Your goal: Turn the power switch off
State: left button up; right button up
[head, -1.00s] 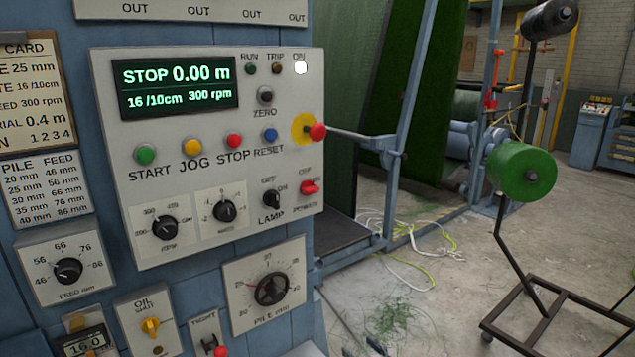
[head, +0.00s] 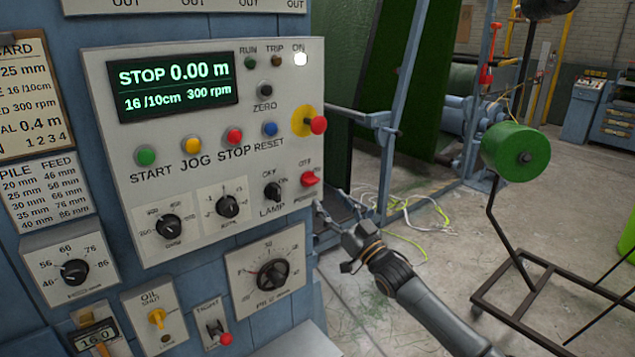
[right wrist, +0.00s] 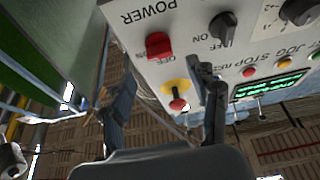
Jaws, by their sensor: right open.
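The red power switch (head: 310,179) is at the lower right of the grey control panel (head: 215,245), above the word POWER. It also shows in the right wrist view as a red knob (right wrist: 158,45), upside down there. The white ON lamp (head: 301,59) is lit, and the display (head: 175,86) reads STOP 0.00 m. My right gripper (head: 335,222) is below and to the right of the switch, apart from it. In the right wrist view its two fingers (right wrist: 165,100) are spread with nothing between them. My left gripper is not in view.
The black lamp knob (head: 272,195) is just left of the switch. A red emergency button on a yellow disc (head: 317,124) sticks out above it. A green roll (head: 515,151) on a stand is at the right. Loose cables (head: 415,215) lie on the floor.

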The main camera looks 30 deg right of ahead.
aim_at(315, 184)
jog(key=p+x, duration=0.1)
jog(key=x, duration=0.4)
jog(key=shift+w+r, duration=0.15)
jog(key=shift+w, duration=0.3)
